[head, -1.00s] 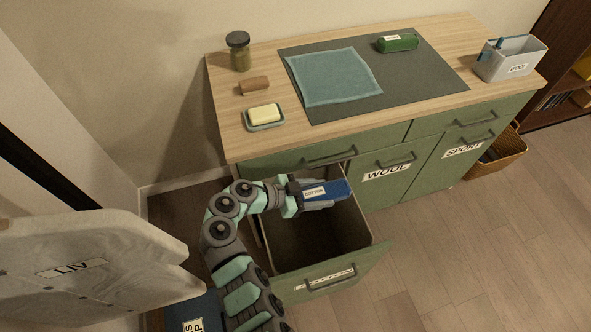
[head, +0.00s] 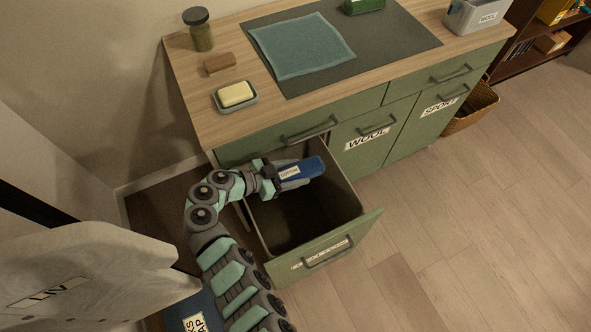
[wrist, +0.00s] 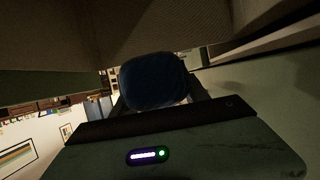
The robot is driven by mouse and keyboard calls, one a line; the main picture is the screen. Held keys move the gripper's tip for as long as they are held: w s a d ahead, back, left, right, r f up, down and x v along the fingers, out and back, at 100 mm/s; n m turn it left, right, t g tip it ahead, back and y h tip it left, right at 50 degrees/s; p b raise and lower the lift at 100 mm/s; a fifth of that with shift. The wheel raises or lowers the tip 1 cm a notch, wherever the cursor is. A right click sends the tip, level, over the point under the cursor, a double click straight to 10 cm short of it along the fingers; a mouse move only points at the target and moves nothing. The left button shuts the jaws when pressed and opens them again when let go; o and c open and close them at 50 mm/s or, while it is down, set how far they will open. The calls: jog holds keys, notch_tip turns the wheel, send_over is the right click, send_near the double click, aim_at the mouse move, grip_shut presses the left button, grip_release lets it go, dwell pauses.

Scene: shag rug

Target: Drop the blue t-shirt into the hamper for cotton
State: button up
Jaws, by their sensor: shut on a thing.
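The blue t-shirt (head: 308,167) is a compact dark blue bundle with a white tag reading COTTON. My gripper (head: 285,177) is shut on it and holds it over the far part of the open pull-out hamper (head: 357,206). In the wrist view the blue t-shirt (wrist: 153,80) sits between my gripper's fingers (wrist: 158,98). The hamper is a deep, dark bin behind a green front with a handle. The label on its front is too small to read surely. Its visible inside looks empty; part of it is hidden by my arm and the shirt.
Shut cabinet fronts labelled WOOL (head: 367,139) and SPORT (head: 438,106) stand right of the hamper. The wooden counter (head: 200,95) above holds a jar, a brown block, a soap dish and a teal cloth (head: 300,45). A pale board (head: 80,270) stands at left.

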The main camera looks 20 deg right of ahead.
aim_at(296, 170)
jog(key=o, duration=1.6)
jog(key=shift+r, duration=0.1)
notch_tip(296, 170, up, 20)
jog(key=p, duration=0.5)
